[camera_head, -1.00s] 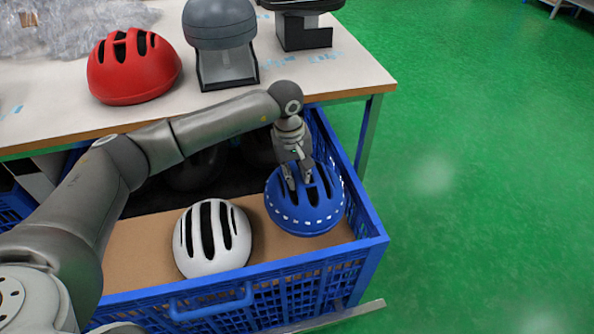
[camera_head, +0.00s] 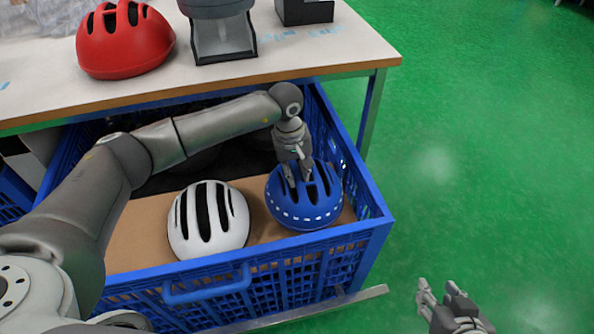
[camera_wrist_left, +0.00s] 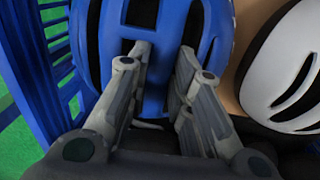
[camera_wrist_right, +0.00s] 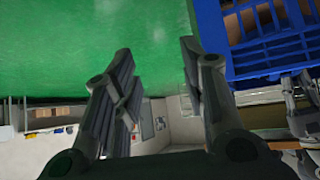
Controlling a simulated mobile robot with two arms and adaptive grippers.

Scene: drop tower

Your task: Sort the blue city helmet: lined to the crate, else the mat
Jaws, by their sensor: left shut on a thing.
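The blue city helmet (camera_head: 304,208), with a row of white dashes round its lower edge, sits in the blue crate (camera_head: 376,218) at the right end, on a brown cardboard layer. My left gripper (camera_head: 299,180) is shut on its top between the vents. The helmet also fills the top of the left wrist view (camera_wrist_left: 150,45), with the fingers at its shell. Its inside is hidden, so a lining cannot be seen. My right gripper (camera_head: 440,296) is open and empty over the floor, right of the crate. It shows in the right wrist view too (camera_wrist_right: 160,75). No mat can be made out.
A white helmet (camera_head: 208,225) lies left of the blue one in the crate. Dark helmets lie behind, partly hidden by my arm. A red helmet (camera_head: 122,42) and a grey stand (camera_head: 222,38) are on the table (camera_head: 300,58). The green floor at right is clear.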

